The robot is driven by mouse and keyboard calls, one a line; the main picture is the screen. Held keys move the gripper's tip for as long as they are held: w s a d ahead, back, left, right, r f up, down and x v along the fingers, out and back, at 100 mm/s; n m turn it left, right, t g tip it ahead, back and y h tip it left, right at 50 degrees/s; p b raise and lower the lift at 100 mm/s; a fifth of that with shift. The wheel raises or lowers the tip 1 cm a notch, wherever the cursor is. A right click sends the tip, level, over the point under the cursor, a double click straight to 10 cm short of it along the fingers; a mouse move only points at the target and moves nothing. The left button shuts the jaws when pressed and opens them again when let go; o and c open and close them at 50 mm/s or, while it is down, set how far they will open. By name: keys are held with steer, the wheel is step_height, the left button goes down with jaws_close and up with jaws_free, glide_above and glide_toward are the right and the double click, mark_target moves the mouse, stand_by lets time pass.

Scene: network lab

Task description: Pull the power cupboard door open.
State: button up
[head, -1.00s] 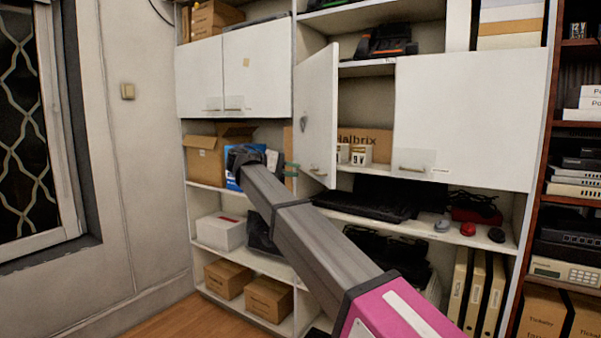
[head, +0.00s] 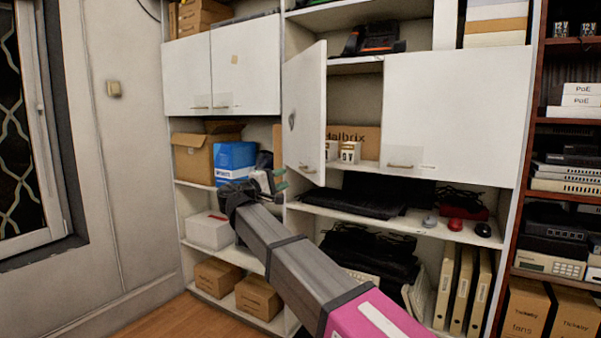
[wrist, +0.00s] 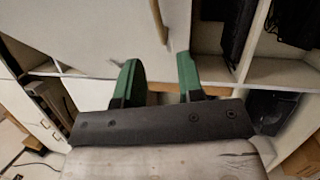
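A white cupboard door (head: 304,115) in the upper middle of the shelving stands partly open, swung out towards me. Its small handle (head: 307,168) is near the door's lower edge. The door fills the upper left of the wrist view (wrist: 90,30), with the bar handle (wrist: 158,22) at the top centre. My gripper (head: 279,181) is below and left of the handle, apart from it. In the wrist view its two green fingers (wrist: 158,65) are spread with nothing between them. No label naming the power cupboard is legible.
Inside the open cupboard are a cardboard box (head: 365,142) and small white boxes (head: 350,152). A closed white door (head: 455,110) is to the right. A blue box (head: 235,157) stands on the shelf left of my gripper. A black keyboard (head: 352,198) lies below the cupboard.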

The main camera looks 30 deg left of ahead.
mark_target(302, 170)
steer(key=x, duration=0.8)
steer(key=shift+w+d, duration=0.1)
steer(key=shift+w, duration=0.15)
jaws_close()
steer(key=shift+s, duration=0.1)
